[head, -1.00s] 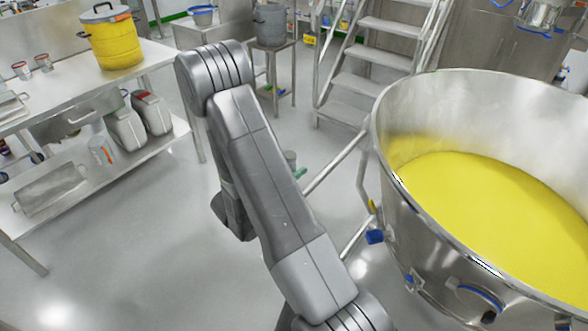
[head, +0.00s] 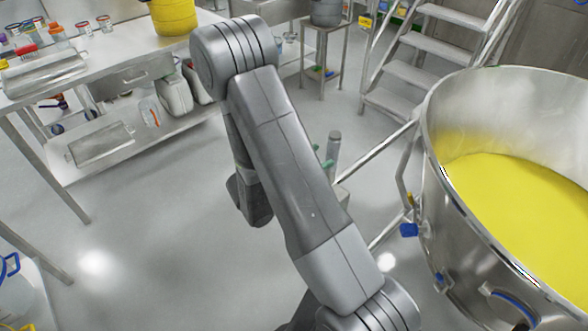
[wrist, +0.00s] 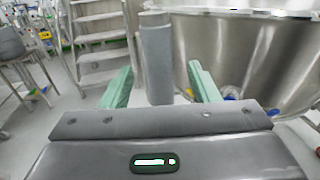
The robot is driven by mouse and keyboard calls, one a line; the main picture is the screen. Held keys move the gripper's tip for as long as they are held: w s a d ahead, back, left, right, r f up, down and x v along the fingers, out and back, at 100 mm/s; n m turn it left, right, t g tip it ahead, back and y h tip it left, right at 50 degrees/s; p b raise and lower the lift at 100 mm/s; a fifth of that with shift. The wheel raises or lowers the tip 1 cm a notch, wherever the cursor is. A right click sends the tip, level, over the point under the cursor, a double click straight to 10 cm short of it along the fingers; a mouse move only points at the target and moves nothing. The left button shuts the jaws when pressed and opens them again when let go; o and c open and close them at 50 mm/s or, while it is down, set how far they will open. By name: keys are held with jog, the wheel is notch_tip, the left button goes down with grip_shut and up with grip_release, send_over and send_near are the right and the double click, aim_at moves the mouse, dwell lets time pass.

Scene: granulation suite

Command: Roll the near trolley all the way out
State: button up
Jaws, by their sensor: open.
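The near trolley carries a large round steel bowl (head: 450,215) with yellow powder (head: 530,205) in it, at the right of the head view. A steel rail (head: 375,152) runs left from it towards an upright grey post (head: 334,147). In the wrist view the post (wrist: 157,62) stands upright ahead, between the lines of my two green fingers, and the bowl (wrist: 240,55) is behind it on the right. My gripper (wrist: 160,85) is open and empty. I cannot tell how far the post is from the fingertips. My arm hides most of the gripper in the head view.
A steel bench (head: 100,75) with jars and a yellow pot (head: 173,16) stands at the left. Steel steps (head: 430,45) and a small stand (head: 322,55) are behind.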

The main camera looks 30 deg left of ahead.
aim_at(328, 153)
jog(key=b+v, duration=0.1)
jog(key=v, duration=0.6)
dwell(0.6)
jog(key=p+x, duration=0.2)
jog(key=x, duration=1.1)
jog(key=shift+w+d+p, duration=0.2)
jog(key=shift+w+p, duration=0.1)
